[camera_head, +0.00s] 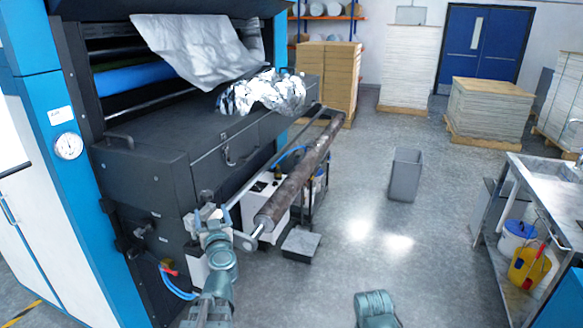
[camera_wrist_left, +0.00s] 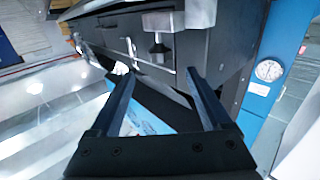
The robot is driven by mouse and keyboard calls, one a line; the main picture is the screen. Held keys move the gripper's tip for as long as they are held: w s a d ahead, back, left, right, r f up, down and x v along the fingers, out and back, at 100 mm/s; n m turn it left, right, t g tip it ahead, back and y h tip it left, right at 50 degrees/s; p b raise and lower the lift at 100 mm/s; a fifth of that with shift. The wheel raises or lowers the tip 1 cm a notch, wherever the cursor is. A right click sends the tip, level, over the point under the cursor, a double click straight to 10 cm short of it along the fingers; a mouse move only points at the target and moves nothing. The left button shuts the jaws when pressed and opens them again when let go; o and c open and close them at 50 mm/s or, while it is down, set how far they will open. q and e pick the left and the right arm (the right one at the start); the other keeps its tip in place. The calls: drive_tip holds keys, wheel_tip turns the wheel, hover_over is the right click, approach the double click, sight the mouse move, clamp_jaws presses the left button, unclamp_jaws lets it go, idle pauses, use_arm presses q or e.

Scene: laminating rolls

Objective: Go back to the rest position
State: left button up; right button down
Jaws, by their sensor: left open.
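My left arm reaches up from the bottom of the head view. Its gripper (camera_head: 207,216) is beside the front of the dark laminating machine (camera_head: 150,165), near the near end of a long brown roll (camera_head: 300,172). In the left wrist view the two dark fingers (camera_wrist_left: 160,92) stand apart with nothing held between them. Whether the gripper touches the machine or the roll's bar cannot be told. A teal part of my own (camera_head: 375,308) shows at the bottom edge; my right gripper is not seen.
Crumpled silver film (camera_head: 262,92) lies on the machine. A grey bin (camera_head: 405,174) stands on open floor. A metal bench (camera_head: 550,185) with a yellow bucket (camera_head: 528,268) is at right. Paper stacks (camera_head: 490,108) stand at the back.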

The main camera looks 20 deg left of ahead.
use_arm(q)
drive_tip(key=w+d+f+m+t+h, duration=0.15)
drive_tip(key=d+m+h, duration=0.45)
drive_tip(key=d, duration=0.7)
drive_tip(key=w+d+f+m+h, duration=0.25)
drive_tip(key=d+h, duration=0.45)
drive_tip(key=d, duration=0.5)
drive_tip(key=s+d+f+m+g+h, duration=0.3)
drive_tip(key=d+f+m+g+h, duration=0.15)
drive_tip(key=d, duration=0.55)
drive_tip(key=s+d+f+g+y, duration=0.1)
drive_tip(key=s+d+f+g, duration=0.25)
drive_tip(key=s+f, duration=0.2)
drive_tip(key=s+d+f+g+y, duration=0.2)
drive_tip(key=s+f+g, duration=0.2)
drive_tip(key=s+f, duration=0.15)
drive_tip(key=s+a+f+n+g+y, duration=0.2)
drive_tip(key=s+a+g+y, duration=0.2)
drive_tip(key=s, duration=0.6)
drive_tip(key=shift+a+f+y, duration=0.15)
drive_tip(key=shift+a+y, duration=0.1)
drive_tip(key=shift+y, duration=0.4)
